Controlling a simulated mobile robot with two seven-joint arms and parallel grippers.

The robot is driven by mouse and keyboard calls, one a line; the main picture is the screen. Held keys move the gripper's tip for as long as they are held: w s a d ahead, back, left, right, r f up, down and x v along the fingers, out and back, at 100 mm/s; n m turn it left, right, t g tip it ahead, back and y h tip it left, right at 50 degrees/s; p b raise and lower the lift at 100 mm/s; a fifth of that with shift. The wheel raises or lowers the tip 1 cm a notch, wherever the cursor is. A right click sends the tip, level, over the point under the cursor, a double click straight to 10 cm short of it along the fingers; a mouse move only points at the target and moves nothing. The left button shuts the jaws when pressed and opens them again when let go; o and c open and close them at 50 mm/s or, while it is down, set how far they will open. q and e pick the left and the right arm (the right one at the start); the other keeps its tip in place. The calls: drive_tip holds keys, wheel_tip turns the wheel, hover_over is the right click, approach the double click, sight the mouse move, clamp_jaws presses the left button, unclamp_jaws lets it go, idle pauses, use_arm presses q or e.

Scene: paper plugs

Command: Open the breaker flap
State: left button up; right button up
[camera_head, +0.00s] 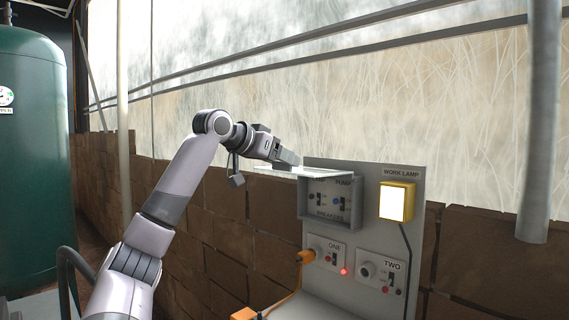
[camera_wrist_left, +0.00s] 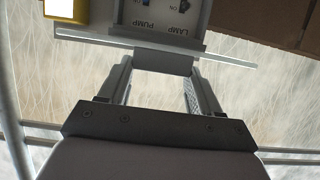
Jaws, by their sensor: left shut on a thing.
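The breaker box (camera_head: 301,212) is a grey recessed housing on the panel, labelled BREAKERS. Its clear flap (camera_head: 316,173) stands out roughly level from the top of the box, so the front is uncovered and the breaker switches (camera_head: 320,199) show. My left gripper (camera_head: 291,160) is at the flap's outer part and shut on it. In the left wrist view, a grey tab (camera_wrist_left: 163,63) on the flap sits between the fingertips of the left gripper (camera_wrist_left: 160,82). The switches (camera_wrist_left: 174,4) show upside down beyond it. My right gripper is out of view.
The grey panel (camera_head: 417,245) also bears a lit yellow work lamp (camera_head: 396,203), socket ONE (camera_head: 311,254) with an orange plug (camera_head: 306,257), and socket TWO (camera_head: 368,269). A glowing red light shows by socket ONE. A brick wall (camera_head: 225,230) and a pole (camera_head: 539,120) stand behind.

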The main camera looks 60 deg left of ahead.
use_arm(q)
drive_tip(key=shift+w+a+r+g, duration=0.1)
drive_tip(key=shift+w+r+g, duration=0.2)
drive_tip(key=shift+r+g, duration=0.45)
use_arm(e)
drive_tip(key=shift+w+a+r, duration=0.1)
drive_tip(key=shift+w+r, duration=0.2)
use_arm(q)
drive_tip(key=shift+h, duration=0.3)
drive_tip(key=o, duration=1.5)
drive_tip(key=shift+w, duration=0.1)
drive_tip(key=shift+r, duration=0.15)
drive_tip(key=shift+b+v, duration=0.55)
drive_tip(key=shift+v, duration=2.95)
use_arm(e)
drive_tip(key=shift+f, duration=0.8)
